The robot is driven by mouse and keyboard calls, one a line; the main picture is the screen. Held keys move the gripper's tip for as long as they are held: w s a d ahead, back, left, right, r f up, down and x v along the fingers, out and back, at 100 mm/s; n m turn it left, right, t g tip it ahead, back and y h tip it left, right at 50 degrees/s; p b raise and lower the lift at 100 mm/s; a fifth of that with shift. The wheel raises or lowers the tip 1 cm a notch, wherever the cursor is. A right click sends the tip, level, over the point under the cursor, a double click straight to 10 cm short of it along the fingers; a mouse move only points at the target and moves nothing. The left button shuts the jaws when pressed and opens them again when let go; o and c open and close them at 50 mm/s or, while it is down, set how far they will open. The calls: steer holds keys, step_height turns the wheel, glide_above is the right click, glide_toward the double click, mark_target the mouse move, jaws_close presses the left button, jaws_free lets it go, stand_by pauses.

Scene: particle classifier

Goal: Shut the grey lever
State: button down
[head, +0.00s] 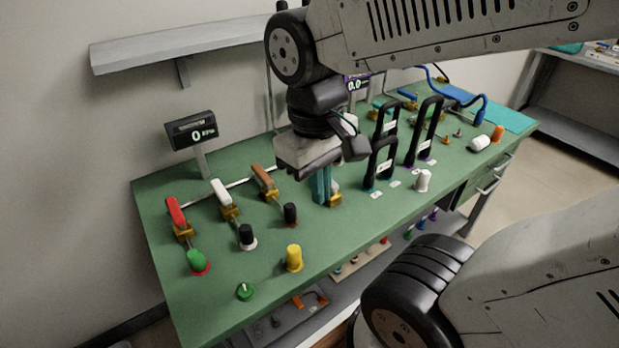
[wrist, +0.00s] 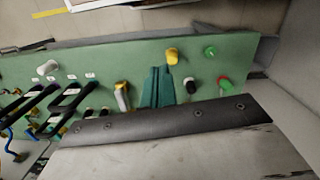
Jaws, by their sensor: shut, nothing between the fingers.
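The grey lever is mostly hidden by my gripper in the head view, where a gold-coloured piece, which looks like its base (head: 334,197), shows beside the fingers. In the wrist view a pale grey lever (wrist: 122,97) with an orange-yellow end stands just left of the fingers. I cannot tell how far it is tilted, or whether the fingers touch it. My gripper (head: 322,198) points down at the green bench with its teal fingers shut and empty. It also shows in the wrist view (wrist: 161,76).
On the green bench (head: 165,290), red (head: 176,212), white (head: 222,192) and brown (head: 265,182) levers stand left of my gripper. A black knob (head: 290,213) and yellow knob (head: 293,257) stand in front. Black upright handles (head: 379,160) and a white knob (head: 423,180) are to the right.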

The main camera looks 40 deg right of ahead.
steer(key=w+f+n+h, duration=0.5)
steer(key=w+f+n, duration=0.2)
steer(key=w, duration=0.4)
steer(key=w+f+n+h, duration=0.6)
steer(key=w+f+n, duration=0.2)
steer(key=w, duration=0.3)
steer(key=shift+d+n+h, duration=0.25)
steer(key=shift+n+h, duration=0.05)
steer(key=shift+n, duration=0.4)
steer(key=x, duration=0.9)
steer(key=shift+d+f, duration=0.1)
steer(key=shift+d, duration=0.05)
steer(key=d, duration=0.3)
steer(key=shift+d+f, duration=0.2)
steer(key=shift+d, duration=0.6)
